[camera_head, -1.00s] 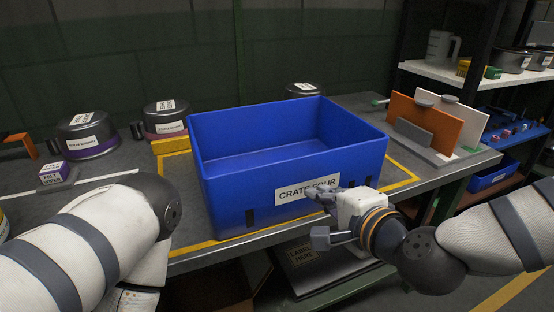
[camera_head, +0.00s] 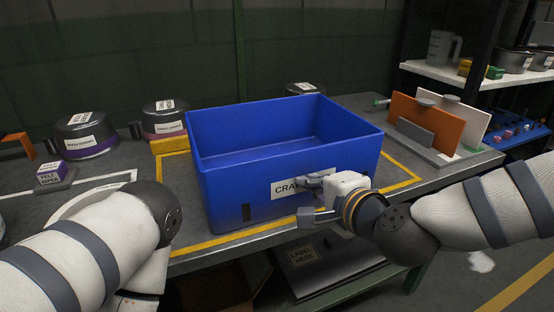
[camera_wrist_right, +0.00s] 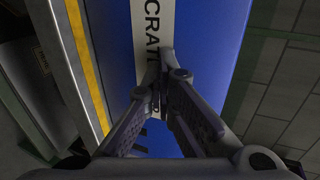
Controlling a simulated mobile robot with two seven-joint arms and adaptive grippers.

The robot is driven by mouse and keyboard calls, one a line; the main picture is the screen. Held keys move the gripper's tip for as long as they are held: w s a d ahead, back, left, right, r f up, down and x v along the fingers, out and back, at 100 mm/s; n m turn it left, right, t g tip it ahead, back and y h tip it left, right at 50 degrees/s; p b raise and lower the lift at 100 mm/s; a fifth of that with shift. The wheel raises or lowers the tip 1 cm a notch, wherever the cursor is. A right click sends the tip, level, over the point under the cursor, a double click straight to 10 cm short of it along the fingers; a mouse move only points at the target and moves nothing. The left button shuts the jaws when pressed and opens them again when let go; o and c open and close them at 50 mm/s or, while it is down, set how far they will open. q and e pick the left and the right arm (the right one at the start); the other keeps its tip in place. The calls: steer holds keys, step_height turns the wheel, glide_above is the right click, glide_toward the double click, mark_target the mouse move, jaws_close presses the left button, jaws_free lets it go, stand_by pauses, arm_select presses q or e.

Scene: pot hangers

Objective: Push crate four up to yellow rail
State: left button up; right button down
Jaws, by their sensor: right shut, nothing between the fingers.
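Crate four is an open, empty blue crate (camera_head: 230,190) with a white label on its front wall. It stands upright on the grey table inside a yellow tape outline. A yellow rail (camera_head: 170,145) shows behind the crate's back left corner; the rest of it is hidden by the crate. My right gripper (camera_head: 310,197) is shut and empty at the crate's front wall, over the label. In the right wrist view its fingertips (camera_wrist_right: 167,62) meet at the label and look to touch the wall. My left arm reaches in at the left; its gripper is out of view.
Two lidded pots (camera_head: 86,136) and a small labelled box (camera_head: 50,174) stand left of the crate, and another pot (camera_head: 302,89) behind it. An orange board (camera_head: 425,122) in a grey stand is at the right. A shelf rack (camera_head: 510,75) stands beyond.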

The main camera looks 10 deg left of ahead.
steer(key=shift+w+a+b, duration=0.25)
steer(key=shift+w+a, duration=0.5)
steer(key=shift+w, duration=0.25)
steer(key=shift+w+a+b, duration=0.3)
steer(key=shift+w+a, duration=0.45)
steer(key=shift+w, duration=0.3)
steer(key=shift+w+a+b, duration=0.25)
steer(key=shift+w+a, duration=0.5)
steer(key=shift+w, duration=0.25)
steer(key=s+d, duration=0.1)
steer(key=s+d+p, duration=0.1)
steer(key=s, duration=0.1)
steer(key=s+d+p, duration=0.1)
steer(key=s+d, duration=0.1)
steer(key=shift+s+r, duration=0.15)
steer(key=shift+r, duration=0.05)
steer(key=shift+s, duration=0.15)
arm_select(q)
steer(key=shift+w+r, duration=0.5)
arm_select(e)
steer(key=shift+f, duration=0.2)
